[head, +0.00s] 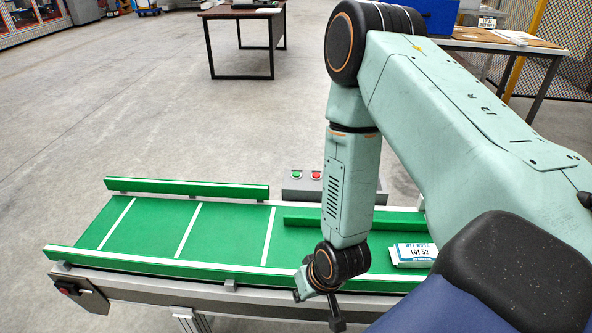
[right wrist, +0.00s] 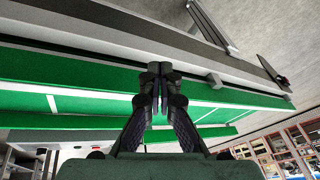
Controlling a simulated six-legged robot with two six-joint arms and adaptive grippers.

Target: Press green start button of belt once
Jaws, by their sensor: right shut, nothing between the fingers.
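The green start button (head: 297,174) sits beside a red button (head: 316,175) on a grey control box (head: 300,194) at the far side of the belt (head: 235,228). My right gripper (head: 322,292) is at the near edge of the belt, well apart from the button. In the right wrist view the fingers of my right gripper (right wrist: 157,72) are together and empty, with the green belt (right wrist: 80,104) behind them. My left gripper is not in view.
Green side rails (head: 186,188) run along the belt. A dark table (head: 243,14) stands behind, with open floor between.

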